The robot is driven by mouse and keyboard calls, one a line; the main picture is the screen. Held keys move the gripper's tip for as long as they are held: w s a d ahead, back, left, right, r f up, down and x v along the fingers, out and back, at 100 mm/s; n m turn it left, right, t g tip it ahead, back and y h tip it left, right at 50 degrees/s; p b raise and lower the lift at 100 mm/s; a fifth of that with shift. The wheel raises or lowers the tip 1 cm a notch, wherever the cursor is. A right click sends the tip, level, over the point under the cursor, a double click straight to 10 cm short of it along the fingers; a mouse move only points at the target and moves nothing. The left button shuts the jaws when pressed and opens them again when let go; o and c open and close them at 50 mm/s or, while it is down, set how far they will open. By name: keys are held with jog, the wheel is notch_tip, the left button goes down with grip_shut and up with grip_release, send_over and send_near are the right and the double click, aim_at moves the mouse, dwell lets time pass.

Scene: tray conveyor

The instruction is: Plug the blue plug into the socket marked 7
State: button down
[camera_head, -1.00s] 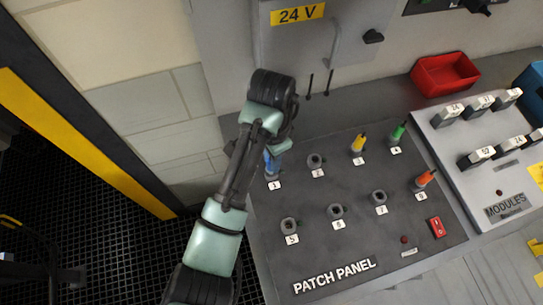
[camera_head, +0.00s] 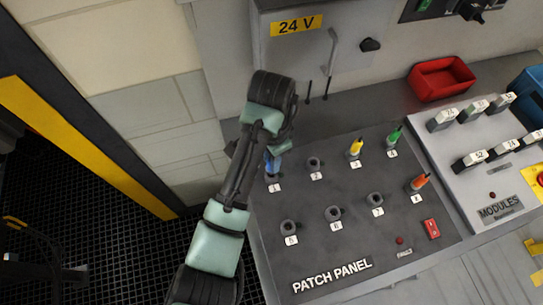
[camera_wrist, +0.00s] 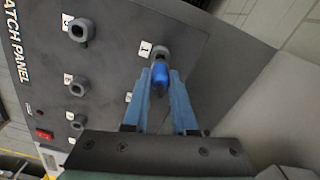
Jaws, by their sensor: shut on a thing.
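The blue plug (camera_head: 269,166) stands at the socket marked 1, at the far left of the patch panel's back row. It also shows in the wrist view (camera_wrist: 160,76), with its end at the grey collar of socket 1 (camera_wrist: 158,52). My gripper (camera_wrist: 161,82) has its two blue fingers on either side of the plug, shut on it. In the head view my arm partly hides the plug. The socket marked 7 (camera_head: 376,199) is empty, in the front row right of socket 6. In the wrist view it is at the lower left (camera_wrist: 77,120).
Yellow (camera_head: 355,148), green (camera_head: 394,137) and orange (camera_head: 418,183) plugs stand in other sockets. Sockets 2 (camera_head: 315,163), 5 (camera_head: 289,227) and 6 (camera_head: 333,213) are empty. A red switch (camera_head: 432,228) is at the panel's right. A red bin (camera_head: 441,80) stands behind.

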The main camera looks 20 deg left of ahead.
jog(key=shift+r+p, duration=2)
jog(key=shift+p, duration=0.15)
